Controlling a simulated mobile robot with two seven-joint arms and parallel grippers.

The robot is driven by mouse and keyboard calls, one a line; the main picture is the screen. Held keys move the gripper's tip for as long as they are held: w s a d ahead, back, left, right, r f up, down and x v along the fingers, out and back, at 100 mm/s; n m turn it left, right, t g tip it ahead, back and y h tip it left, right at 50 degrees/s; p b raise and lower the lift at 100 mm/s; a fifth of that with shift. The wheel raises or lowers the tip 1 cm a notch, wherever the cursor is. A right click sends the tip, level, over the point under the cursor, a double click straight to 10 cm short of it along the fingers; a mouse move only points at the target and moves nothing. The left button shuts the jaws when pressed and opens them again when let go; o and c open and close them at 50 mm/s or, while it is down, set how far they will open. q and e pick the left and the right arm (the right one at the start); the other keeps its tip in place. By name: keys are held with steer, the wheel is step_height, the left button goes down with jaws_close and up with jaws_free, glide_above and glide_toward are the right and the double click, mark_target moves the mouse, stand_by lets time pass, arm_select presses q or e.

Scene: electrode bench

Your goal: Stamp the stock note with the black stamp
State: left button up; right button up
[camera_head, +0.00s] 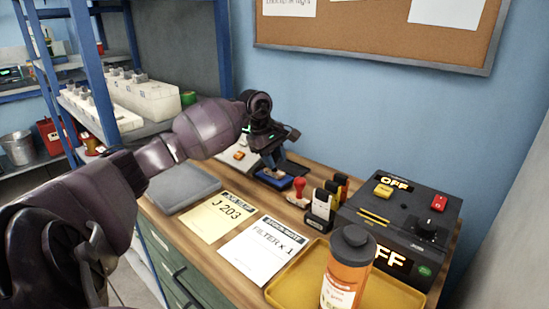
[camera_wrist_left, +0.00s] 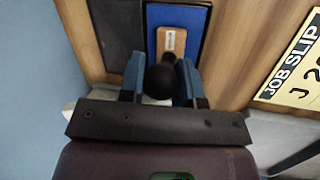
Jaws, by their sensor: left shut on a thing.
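My left gripper (camera_head: 274,160) is at the back of the bench, shut on the black stamp. In the left wrist view the gripper (camera_wrist_left: 161,80) has its blue fingers on either side of the stamp's round black knob (camera_wrist_left: 160,84). The stamp's wooden base with a white label (camera_wrist_left: 171,40) shows over the blue ink pad (camera_wrist_left: 192,20); I cannot tell whether it touches. In the head view the pad (camera_head: 273,182) is partly hidden by the gripper. The white note reading "FILTER x 1" (camera_head: 262,252) lies flat at the front, its heading hard to read. My right gripper is not in view.
The yellow job slip (camera_head: 216,216) lies left of the white note. A red stamp (camera_head: 299,190) and several small black-and-white items (camera_head: 320,208) stand behind the notes. A black device (camera_head: 400,222), a yellow tray (camera_head: 283,290) and an orange bottle (camera_head: 343,280) occupy the right.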

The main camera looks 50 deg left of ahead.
arm_select(q)
steer(key=shift+f, duration=0.1)
stand_by(0.4)
steer(key=shift+r+p, duration=0.5)
steer(key=shift+r, duration=3)
